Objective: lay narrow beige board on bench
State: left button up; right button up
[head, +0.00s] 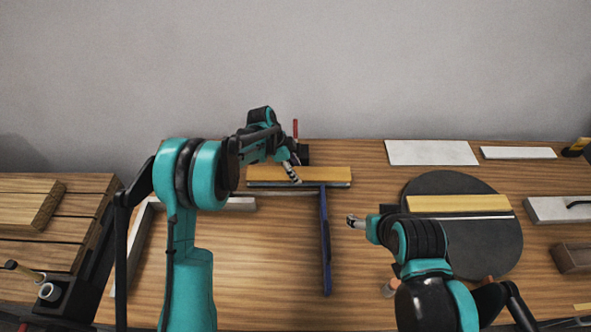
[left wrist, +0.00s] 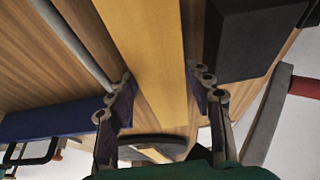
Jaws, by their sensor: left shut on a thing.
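A narrow yellow-beige board (head: 325,174) lies crosswise at the middle of the wooden bench (head: 275,250), towards the back. My left gripper (head: 293,175) reaches down to it and is shut on it. In the left wrist view the board (left wrist: 150,45) runs between the two fingers of my left gripper (left wrist: 163,98). I cannot tell whether the board touches the bench or is held just above it. My right gripper (head: 355,221) is over the bench, left of the dark round disc (head: 430,187); its fingers are too small to read.
Another yellow-beige board (head: 458,203) lies on the disc. A blue bar (head: 326,245) points forward from the held board. A pale rail (head: 228,204) lies to its left. A white sheet (head: 430,152) and grey blocks sit at the right. A slatted wooden surface (head: 35,240) stands far left.

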pick_arm(q)
jog(key=o, duration=1.4)
